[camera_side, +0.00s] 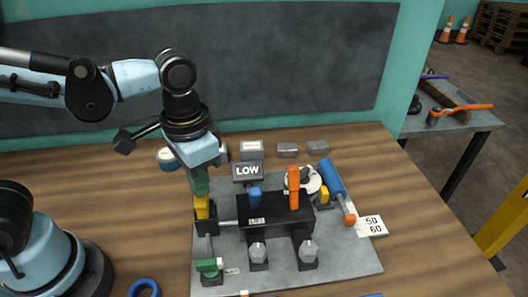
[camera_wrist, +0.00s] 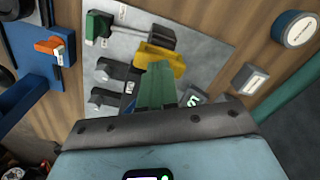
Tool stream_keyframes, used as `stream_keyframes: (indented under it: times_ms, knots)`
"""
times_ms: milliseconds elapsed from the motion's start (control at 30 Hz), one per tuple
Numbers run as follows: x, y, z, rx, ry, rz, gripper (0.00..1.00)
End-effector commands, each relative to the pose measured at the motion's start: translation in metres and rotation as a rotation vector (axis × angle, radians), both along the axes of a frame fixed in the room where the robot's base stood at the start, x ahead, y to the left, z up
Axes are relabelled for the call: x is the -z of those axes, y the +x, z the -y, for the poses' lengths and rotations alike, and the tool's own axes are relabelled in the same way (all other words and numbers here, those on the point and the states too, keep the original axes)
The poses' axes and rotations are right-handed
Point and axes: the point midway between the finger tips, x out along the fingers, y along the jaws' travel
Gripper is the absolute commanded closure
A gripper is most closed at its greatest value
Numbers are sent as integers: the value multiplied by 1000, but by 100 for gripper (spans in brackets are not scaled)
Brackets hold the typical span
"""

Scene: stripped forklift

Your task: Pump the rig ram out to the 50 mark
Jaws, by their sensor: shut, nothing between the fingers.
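My gripper (camera_side: 200,188), with green fingers, is shut and empty. It points down at the yellow piece (camera_side: 202,208) on the black pump post at the rig's left. In the wrist view the fingers (camera_wrist: 157,82) overlap the yellow piece (camera_wrist: 162,62); I cannot tell whether they touch. The blue ram cylinder (camera_side: 331,177) lies at the rig's right, its orange tip (camera_side: 350,219) beside the 50/60 scale card (camera_side: 371,226). A sign reads LOW (camera_side: 248,171). The black block (camera_side: 272,215) carries a blue knob (camera_side: 255,197) and an upright orange lever (camera_side: 294,187).
A green handle (camera_side: 208,267) sits at the rig plate's front left. A blue-banded tin (camera_side: 168,159) and several grey blocks (camera_side: 288,150) stand behind. A blue ring (camera_side: 143,289) lies at the front. Right-hand wood is clear.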

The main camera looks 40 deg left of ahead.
Motion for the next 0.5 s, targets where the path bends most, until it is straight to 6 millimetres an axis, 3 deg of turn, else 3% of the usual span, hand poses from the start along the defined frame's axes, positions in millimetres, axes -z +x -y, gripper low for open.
stream_keyframes:
  times_ms: [500]
  knots:
    - [-38,-1,0,0,0,0,100]
